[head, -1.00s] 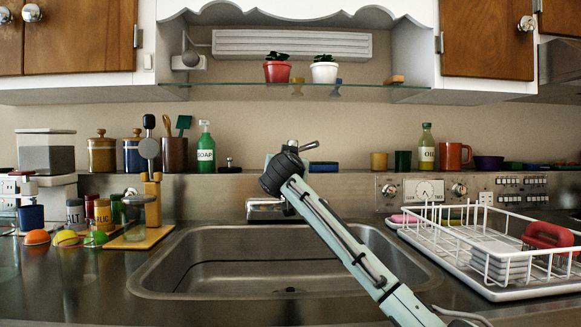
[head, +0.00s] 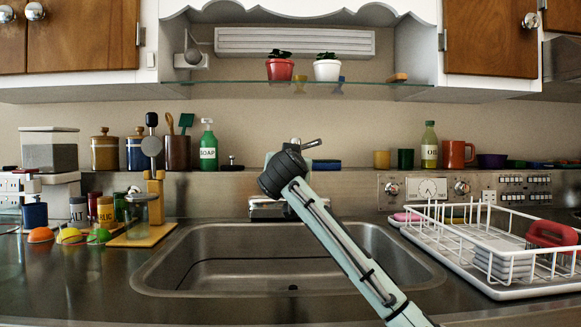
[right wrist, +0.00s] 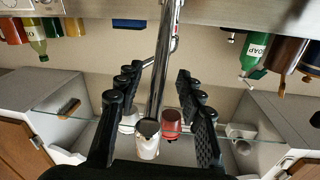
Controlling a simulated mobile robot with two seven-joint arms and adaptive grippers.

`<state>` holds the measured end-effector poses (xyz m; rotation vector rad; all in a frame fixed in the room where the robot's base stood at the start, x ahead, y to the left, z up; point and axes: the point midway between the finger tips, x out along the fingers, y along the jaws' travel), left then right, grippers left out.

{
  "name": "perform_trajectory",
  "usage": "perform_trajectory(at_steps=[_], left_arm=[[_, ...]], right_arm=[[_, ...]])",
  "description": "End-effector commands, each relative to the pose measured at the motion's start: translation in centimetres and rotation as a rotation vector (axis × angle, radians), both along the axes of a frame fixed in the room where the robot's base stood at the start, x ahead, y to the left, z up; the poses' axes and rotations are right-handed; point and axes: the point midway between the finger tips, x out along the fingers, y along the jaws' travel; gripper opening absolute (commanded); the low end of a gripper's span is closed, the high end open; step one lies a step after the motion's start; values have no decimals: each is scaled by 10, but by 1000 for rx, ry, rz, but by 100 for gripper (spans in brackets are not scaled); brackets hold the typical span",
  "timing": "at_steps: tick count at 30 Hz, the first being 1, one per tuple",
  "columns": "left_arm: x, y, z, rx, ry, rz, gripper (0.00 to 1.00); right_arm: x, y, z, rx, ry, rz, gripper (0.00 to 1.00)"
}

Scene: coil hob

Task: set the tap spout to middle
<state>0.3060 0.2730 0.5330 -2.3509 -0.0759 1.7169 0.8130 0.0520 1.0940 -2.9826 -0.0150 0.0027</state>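The chrome tap (head: 266,209) stands at the back of the sink, mostly hidden behind my right arm in the head view. In the right wrist view, which is upside down, the spout (right wrist: 164,70) runs down the middle of the picture to its open end. My right gripper (right wrist: 160,118) is open, with one black finger on each side of the spout. A gap shows beside the spout, and I cannot tell whether either finger touches it. In the head view my right gripper (head: 283,170) is over the tap and its fingers are mostly hidden. My left gripper is not in view.
The sink basin (head: 230,270) is empty. A white dish rack (head: 480,245) stands at its right. A yellow board (head: 142,236) with jars is at its left. A soap bottle (head: 208,146) and a blue sponge (head: 326,164) sit on the back ledge, under a glass shelf (head: 220,85).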

Motion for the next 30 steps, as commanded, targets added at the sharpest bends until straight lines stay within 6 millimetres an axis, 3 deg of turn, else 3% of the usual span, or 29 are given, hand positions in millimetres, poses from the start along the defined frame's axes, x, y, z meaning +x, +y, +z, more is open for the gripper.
perform_trajectory(at_steps=[6, 12, 30], left_arm=[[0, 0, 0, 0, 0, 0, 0], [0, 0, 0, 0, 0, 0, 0], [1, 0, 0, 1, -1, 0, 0]], right_arm=[[-48, 0, 0, 3, 0, 3, 38], [-75, 0, 0, 1, 0, 1, 38], [-82, -1, 0, 1, 0, 0, 38]])
